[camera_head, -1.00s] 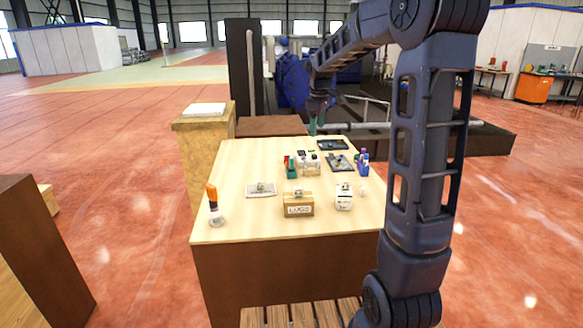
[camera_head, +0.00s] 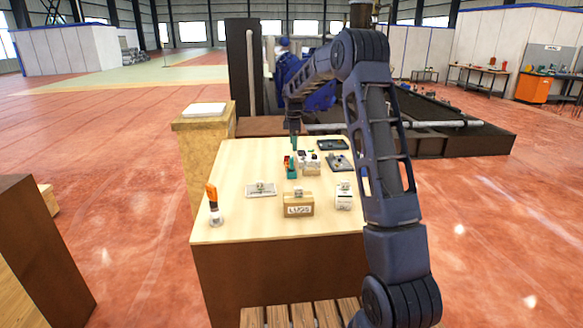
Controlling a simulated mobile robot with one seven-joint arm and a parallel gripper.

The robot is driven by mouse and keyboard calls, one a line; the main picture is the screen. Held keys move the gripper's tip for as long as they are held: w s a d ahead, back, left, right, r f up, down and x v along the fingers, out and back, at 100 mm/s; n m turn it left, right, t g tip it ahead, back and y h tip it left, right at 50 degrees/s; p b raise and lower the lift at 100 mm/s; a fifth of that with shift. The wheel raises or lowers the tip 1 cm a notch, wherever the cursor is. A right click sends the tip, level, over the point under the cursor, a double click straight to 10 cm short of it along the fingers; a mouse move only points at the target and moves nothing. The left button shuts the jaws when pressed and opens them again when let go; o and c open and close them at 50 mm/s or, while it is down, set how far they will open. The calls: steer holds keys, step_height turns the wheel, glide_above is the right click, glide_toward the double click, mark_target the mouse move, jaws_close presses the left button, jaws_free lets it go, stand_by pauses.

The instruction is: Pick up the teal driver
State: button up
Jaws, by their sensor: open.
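My gripper (camera_head: 294,145) points down over the back part of the light wood table (camera_head: 258,222), with small teal fingertips. It is open, and nothing can be made out between the fingers. Just below it in the picture stands a small teal object (camera_head: 291,172) with red at its top. The teal driver cannot be told for certain at this size; it may be in or at this teal object. A small green item (camera_head: 311,152) also shows behind the grey-white holder (camera_head: 311,168). I cannot tell whether the fingertips touch anything.
A box with lettering (camera_head: 298,210), a white container (camera_head: 343,203), a flat plate (camera_head: 261,190) and an orange-topped bottle (camera_head: 213,205) stand nearer the front. Dark trays (camera_head: 332,145) lie at the back right. My arm hides the table's right side. The left-back tabletop is clear.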

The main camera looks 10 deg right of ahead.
mark_target(291, 157)
step_height(291, 157, down, 5)
steer(key=shift+w+a+f, duration=0.1)
steer(key=shift+a+f, duration=0.05)
steer(key=shift+f, duration=0.7)
steer(key=shift+w+a+f, duration=0.1)
steer(key=shift+w+f, duration=0.05)
steer(key=shift+f, duration=0.75)
steer(key=shift+w+a+f, duration=0.1)
steer(key=shift+a+f, duration=0.05)
steer(key=shift+f, duration=0.7)
steer(key=c, duration=1.2)
